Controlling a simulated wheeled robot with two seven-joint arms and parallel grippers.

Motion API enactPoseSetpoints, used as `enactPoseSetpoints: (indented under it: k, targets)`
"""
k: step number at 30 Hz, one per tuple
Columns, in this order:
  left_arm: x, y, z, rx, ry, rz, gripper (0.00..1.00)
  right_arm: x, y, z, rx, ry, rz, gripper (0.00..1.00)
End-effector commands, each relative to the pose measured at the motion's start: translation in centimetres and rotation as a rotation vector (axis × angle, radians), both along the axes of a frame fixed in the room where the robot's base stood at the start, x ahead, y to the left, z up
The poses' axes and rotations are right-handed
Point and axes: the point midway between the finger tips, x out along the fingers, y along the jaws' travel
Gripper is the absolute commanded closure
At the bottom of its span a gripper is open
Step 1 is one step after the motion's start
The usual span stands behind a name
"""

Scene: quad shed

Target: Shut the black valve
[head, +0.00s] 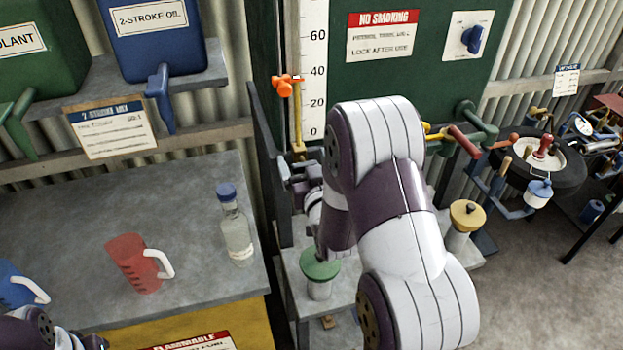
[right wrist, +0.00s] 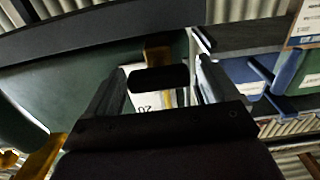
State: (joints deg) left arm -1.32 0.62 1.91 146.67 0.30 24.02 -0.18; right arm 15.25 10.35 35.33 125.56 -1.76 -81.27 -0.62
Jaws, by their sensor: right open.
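A black cylindrical grip (right wrist: 160,78), which looks like the black valve's handle, shows in the right wrist view in front of a brass-coloured fitting. It lies between the two fingers of my right gripper (right wrist: 162,92), which are apart, with a gap visible on both sides of it. In the head view my right gripper (head: 290,174) is beside the brass pipe (head: 298,148) below the gauge, largely hidden by my right arm. I cannot make out the black valve there. At the bottom left corner only part of my left arm shows, without its fingers.
An orange valve (head: 286,86) sits higher, left of the white gauge scale (head: 313,70). The left bench holds a red jug (head: 134,264) and a bottle (head: 235,228). Coloured pipes and handles (head: 465,140) crowd the right.

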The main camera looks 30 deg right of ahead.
Motion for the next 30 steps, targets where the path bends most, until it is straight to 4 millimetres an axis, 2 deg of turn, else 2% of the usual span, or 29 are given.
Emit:
enactPoseSetpoints:
  k: [1,6,13,18,30]
  targets:
    - [0.0,0.0,-0.7,0.000,0.000,0.000,1.00,-0.9,0.2,-0.4,0.000,0.001,0.000,0.13]
    - [0.0,0.0,-2.1,0.000,0.000,0.000,1.00,-5.0,1.2,-0.5,0.000,0.000,-0.001,0.13]
    - [0.0,0.0,-2.9,0.000,0.000,0.000,1.00,-9.7,2.3,-0.1,-0.001,-0.001,-0.002,0.13]
    - [0.0,0.0,-3.0,0.000,0.000,0.000,1.00,-10.9,2.6,-0.1,-0.001,0.001,0.000,0.13]
    - [0.0,0.0,-3.0,0.000,0.000,0.000,1.00,-10.9,2.6,0.0,-0.001,0.001,0.000,0.13]
